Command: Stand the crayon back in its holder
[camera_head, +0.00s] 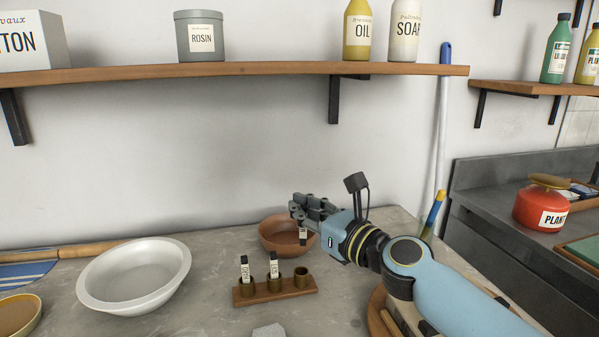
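The holder (248,297) is a wooden strip with three brass-coloured cups on the grey worktop. A black crayon with a white label (245,270) stands in its left cup, and another (274,267) stands in its middle cup. The right cup (302,279) is empty. My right gripper (300,219) comes in from the right, above and behind the holder. It is shut on a third crayon (303,237), which hangs roughly upright, its lower end above the empty cup in the picture and apart from it. The fingers hide its upper part. My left gripper is out of view.
A brown bowl (275,238) stands behind the holder, partly hidden by my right gripper. A white basin (134,277) is to the left. A grey block (269,330) lies at the front edge of the picture. A wooden shelf (240,69) runs above.

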